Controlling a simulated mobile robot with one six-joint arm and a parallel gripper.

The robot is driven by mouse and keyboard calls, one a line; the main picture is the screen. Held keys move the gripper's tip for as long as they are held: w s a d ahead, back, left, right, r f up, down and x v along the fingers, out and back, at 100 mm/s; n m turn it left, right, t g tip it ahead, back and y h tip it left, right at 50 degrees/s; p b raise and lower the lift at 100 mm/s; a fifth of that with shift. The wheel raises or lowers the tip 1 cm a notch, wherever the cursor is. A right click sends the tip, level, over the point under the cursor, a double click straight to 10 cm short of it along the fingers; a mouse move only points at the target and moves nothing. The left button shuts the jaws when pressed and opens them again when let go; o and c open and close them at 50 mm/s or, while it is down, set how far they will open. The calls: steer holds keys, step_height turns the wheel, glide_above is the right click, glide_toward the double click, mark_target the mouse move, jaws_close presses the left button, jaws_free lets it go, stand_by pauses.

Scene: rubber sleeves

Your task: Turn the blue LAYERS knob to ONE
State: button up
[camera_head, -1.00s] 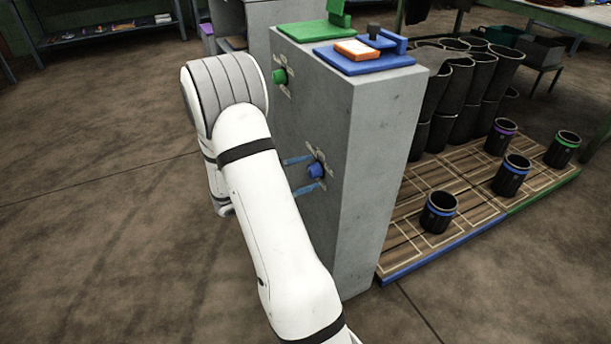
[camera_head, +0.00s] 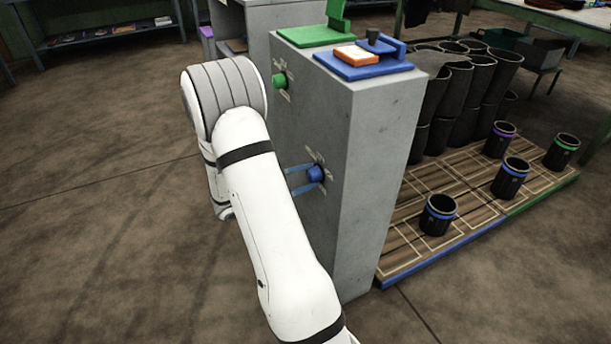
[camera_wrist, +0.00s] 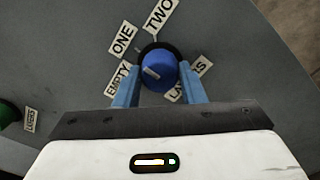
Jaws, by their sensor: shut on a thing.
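The blue LAYERS knob (camera_head: 315,174) sticks out of the side of a grey cabinet (camera_head: 385,150). In the wrist view, the knob (camera_wrist: 160,66) sits between the two blue fingers of my gripper (camera_wrist: 160,75), which are shut on its sides. A short white mark shows on the left part of the knob's face; its exact direction is hard to tell. The labels EMPTY (camera_wrist: 118,77), ONE (camera_wrist: 122,39) and TWO (camera_wrist: 160,14) run around its left and upper side. The LAYERS label (camera_wrist: 190,85) is partly behind the right finger.
A green knob (camera_head: 280,80) sits higher on the same cabinet face. Green and blue trays (camera_head: 365,68) lie on the cabinet top. To the right, black sleeves with coloured bands stand on a wooden pallet (camera_head: 440,255). The floor left of my arm is clear.

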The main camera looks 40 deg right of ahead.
steer(key=shift+r+n+p, duration=0.2)
steer(key=shift+n+p, duration=0.1)
steer(key=shift+p, duration=0.05)
steer(key=shift+f, duration=0.2)
steer(key=o, duration=1)
steer(key=p+v, duration=0.2)
steer(key=v, duration=0.5)
steer(key=shift+w+a, duration=0.1)
steer(key=shift+a, duration=0.3)
